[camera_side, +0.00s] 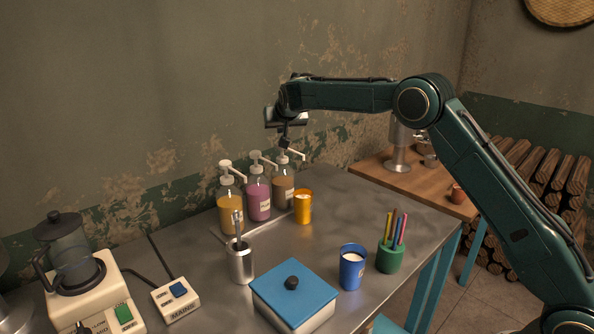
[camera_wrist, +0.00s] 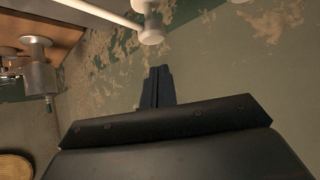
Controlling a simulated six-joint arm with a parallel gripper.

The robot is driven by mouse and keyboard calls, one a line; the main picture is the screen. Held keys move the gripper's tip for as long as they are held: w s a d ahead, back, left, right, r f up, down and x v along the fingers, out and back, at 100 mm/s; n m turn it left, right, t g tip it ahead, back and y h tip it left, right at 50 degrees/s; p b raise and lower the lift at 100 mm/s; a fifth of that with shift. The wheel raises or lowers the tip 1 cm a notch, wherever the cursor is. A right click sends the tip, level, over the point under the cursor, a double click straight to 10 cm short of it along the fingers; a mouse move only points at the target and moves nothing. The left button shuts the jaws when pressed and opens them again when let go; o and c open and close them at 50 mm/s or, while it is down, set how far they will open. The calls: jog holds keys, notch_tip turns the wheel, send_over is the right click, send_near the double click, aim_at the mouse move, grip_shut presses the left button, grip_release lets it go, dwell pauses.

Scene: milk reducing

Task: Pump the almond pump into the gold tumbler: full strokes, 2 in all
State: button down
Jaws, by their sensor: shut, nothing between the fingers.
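Three pump bottles with white pump heads stand in a row by the wall in the side view. They hold yellow (camera_side: 231,213), pink (camera_side: 258,202) and brown (camera_side: 283,193) liquid; their labels are too small to read, so I cannot tell for sure which is almond. The gold tumbler (camera_side: 303,209) stands upright in front of the brown bottle, below its spout; its inside looks pale. My gripper (camera_side: 285,142) is shut and empty, pointing down just above the brown bottle's raised pump head. Contact is unclear. In the wrist view the shut fingers (camera_wrist: 158,86) show near a white pump head (camera_wrist: 151,33).
A blue tumbler (camera_side: 352,268), a green pen cup (camera_side: 391,254), a blue-lidded box (camera_side: 293,298) and a metal canister (camera_side: 240,262) stand nearer on the metal table. The table right of the gold tumbler is clear.

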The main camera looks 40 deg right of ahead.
jog(key=shift+r, duration=2.3)
jog(key=shift+r, duration=0.1)
jog(key=s+a+r+n+g+y, duration=0.15)
jog(key=s+r, duration=0.25)
jog(key=s, duration=1)
jog(key=s+a+r+n+y, duration=0.2)
jog(key=s+a+r, duration=0.15)
jog(key=s, duration=0.95)
jog(key=s+a+f, duration=0.1)
jog(key=s+f, duration=0.2)
jog(key=s, duration=0.6)
jog(key=s+a+f+n+g+y, duration=0.1)
jog(key=s+f, duration=0.3)
jog(key=s, duration=0.5)
jog(key=s+a+f+n+g, duration=0.1)
jog(key=s+f, duration=0.2)
jog(key=s, duration=0.6)
jog(key=shift+s+a+f+y, duration=0.2)
jog(key=shift+a+f+y, duration=0.05)
jog(key=shift+y, duration=0.1)
